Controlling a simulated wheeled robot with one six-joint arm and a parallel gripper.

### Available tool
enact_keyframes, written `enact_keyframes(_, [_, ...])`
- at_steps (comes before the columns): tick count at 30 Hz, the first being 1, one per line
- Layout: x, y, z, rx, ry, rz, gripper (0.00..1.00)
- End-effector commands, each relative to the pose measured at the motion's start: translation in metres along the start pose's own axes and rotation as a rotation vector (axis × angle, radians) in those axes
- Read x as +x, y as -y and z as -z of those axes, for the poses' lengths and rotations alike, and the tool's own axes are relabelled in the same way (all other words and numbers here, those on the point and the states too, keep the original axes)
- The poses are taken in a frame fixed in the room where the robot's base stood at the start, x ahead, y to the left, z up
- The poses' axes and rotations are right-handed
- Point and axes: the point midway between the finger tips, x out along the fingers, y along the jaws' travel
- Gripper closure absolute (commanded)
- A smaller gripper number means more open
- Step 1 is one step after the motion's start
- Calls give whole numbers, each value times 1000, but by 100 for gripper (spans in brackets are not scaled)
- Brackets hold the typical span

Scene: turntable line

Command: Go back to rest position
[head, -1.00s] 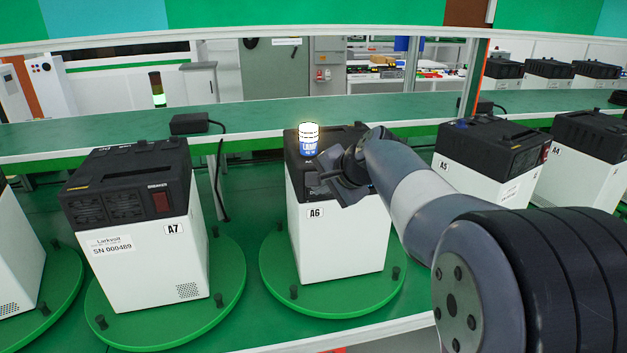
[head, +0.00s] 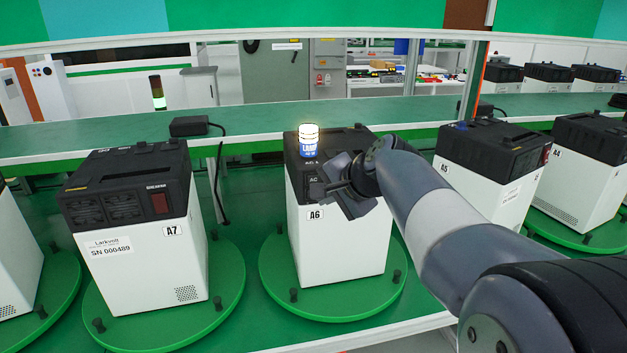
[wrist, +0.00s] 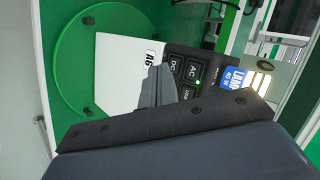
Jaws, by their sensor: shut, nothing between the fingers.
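My gripper (head: 338,190) is shut and empty in front of the top right part of unit A6 (head: 335,245) in the head view. Unit A6 is a white box with a black top, standing on a green turntable (head: 330,307). A lit lamp (head: 308,140) with a blue base stands upright on its top. In the wrist view, the closed fingers (wrist: 156,85) show in front of the panel with AC and DC buttons (wrist: 192,72), and a small green light glows by the AC button. The lamp (wrist: 245,88) is to the right there, partly cut off by my wrist.
Unit A7 (head: 145,255) stands on its own turntable to the left. Unit A5 (head: 490,165) and unit A4 (head: 580,175) stand to the right, behind my arm. A green shelf (head: 280,115) with a black adapter (head: 189,126) runs behind the units.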

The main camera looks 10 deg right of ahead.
Motion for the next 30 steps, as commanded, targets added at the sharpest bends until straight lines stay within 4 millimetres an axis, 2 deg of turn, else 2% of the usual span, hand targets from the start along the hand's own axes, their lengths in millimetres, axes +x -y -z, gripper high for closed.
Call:
enact_keyframes(5, [2, 3, 2, 0, 0, 0, 100])
enact_keyframes(10, [14, 12, 11, 0, 1, -1, 100])
enact_keyframes(12, [7, 3, 4, 0, -2, 3, 100])
enact_keyframes(21, [-19, -15, -14, 0, -1, 1, 100])
enact_keyframes(30, [-27, -20, -20, -1, 0, -1, 100])
